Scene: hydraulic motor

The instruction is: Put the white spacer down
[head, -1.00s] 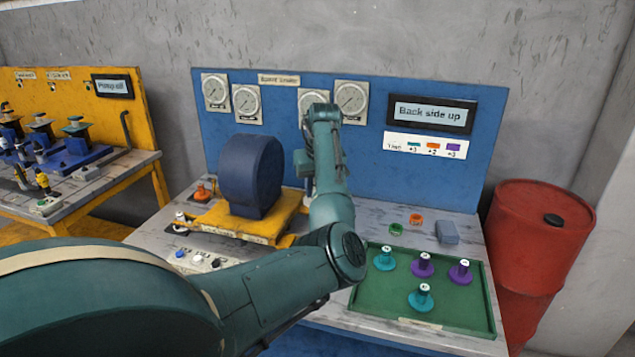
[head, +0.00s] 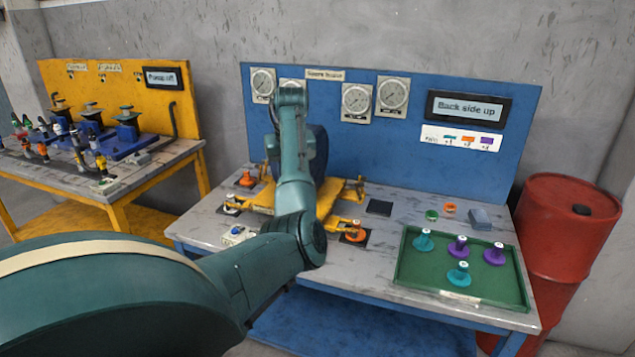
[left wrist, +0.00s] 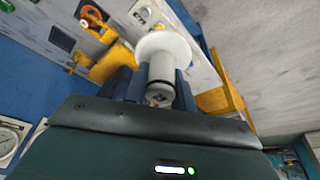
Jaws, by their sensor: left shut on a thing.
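In the left wrist view the white spacer (left wrist: 164,47), a round flange on a narrower white cylinder, sits between the fingers of my left gripper (left wrist: 161,82). The gripper is shut on it and holds it over the bench. In the head view my left arm crosses the picture from the left and hides the gripper and the spacer. My right gripper shows in neither view.
A yellow fixture (head: 328,197) with orange knobs stands on the grey bench behind my arm, partly hidden. A green tray (head: 412,282) with teal and purple spools lies right. A dark square pad (head: 379,208) lies between. A red barrel (head: 565,245) stands beside the bench.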

